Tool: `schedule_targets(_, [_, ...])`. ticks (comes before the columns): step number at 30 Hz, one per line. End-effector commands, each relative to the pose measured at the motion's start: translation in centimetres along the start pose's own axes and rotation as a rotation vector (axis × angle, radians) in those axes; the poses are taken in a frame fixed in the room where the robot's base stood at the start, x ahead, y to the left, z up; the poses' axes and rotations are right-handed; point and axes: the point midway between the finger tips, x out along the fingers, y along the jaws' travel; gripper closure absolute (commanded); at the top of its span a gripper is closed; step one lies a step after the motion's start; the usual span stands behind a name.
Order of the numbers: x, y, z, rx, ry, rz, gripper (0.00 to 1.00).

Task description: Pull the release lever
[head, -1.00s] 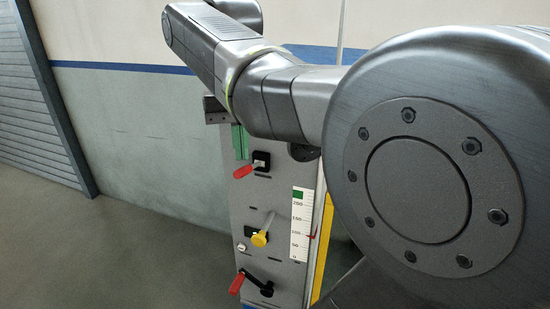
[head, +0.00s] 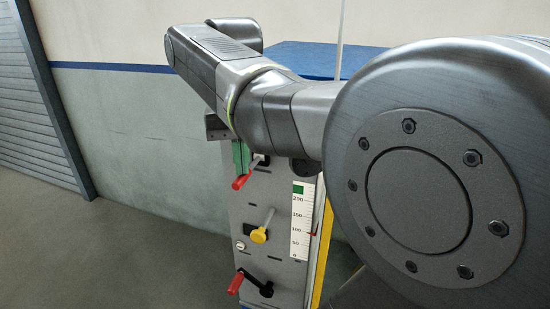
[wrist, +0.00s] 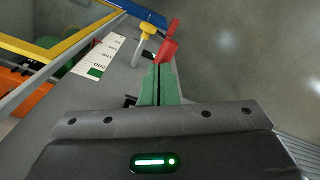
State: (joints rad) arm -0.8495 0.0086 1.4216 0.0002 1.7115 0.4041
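The upper red-handled lever (head: 240,182) sits on the front of the grey panel (head: 240,215); its handle points down and outward. I see no label telling which lever is the release lever. The green fingers of my gripper (head: 240,158) point down from above, with their tips right at this red handle. In the wrist view my gripper (wrist: 159,85) has its fingers together with only a thin dark line between them. The red handle (wrist: 167,50) shows just beyond the tips, seemingly touching them and not between them.
Below are a yellow knob (head: 259,235) on a shaft and a second red-handled lever (head: 236,283). A white scale (head: 301,222) runs along the panel's right edge, next to a yellow strip (head: 322,245). The floor left of the panel is clear.

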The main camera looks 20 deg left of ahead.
Motion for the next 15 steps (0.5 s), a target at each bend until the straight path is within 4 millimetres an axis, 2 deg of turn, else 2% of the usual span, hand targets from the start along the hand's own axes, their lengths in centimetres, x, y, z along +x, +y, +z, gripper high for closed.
schedule_targets(7, [1.8,0.0,0.0,0.000,0.000,0.001,1.00])
schedule_targets(15, [0.2,-0.1,0.1,0.000,0.000,0.000,1.00])
